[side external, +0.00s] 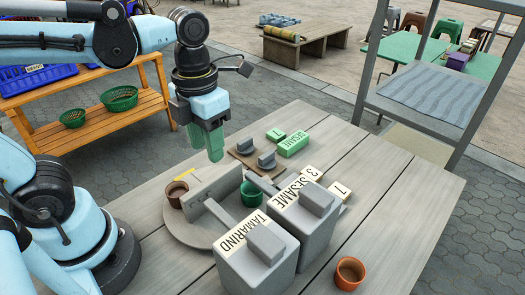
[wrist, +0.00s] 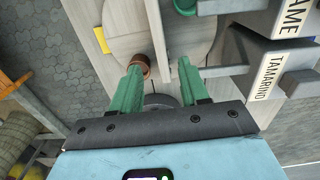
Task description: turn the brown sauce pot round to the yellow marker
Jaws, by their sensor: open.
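The brown sauce pot (side external: 176,192) stands upright on a round grey turntable (side external: 188,234), left of an upright grey divider (side external: 212,190). The yellow marker (side external: 184,174) lies flat just behind the pot, partly hidden; in the wrist view the marker (wrist: 101,40) is left of the turntable. My gripper (side external: 205,152) has green fingers, open and empty, above the table behind and right of the pot. In the wrist view the pot (wrist: 140,66) shows beside the left fingertip, and the divider (wrist: 158,30) points between the fingers. I see no contact.
A green pot (side external: 251,194) is beyond the divider. Tall grey bins labelled TAMARIND (side external: 255,255) and SESAME (side external: 304,222) stand at the front right. An orange pot (side external: 349,273) sits near the front edge.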

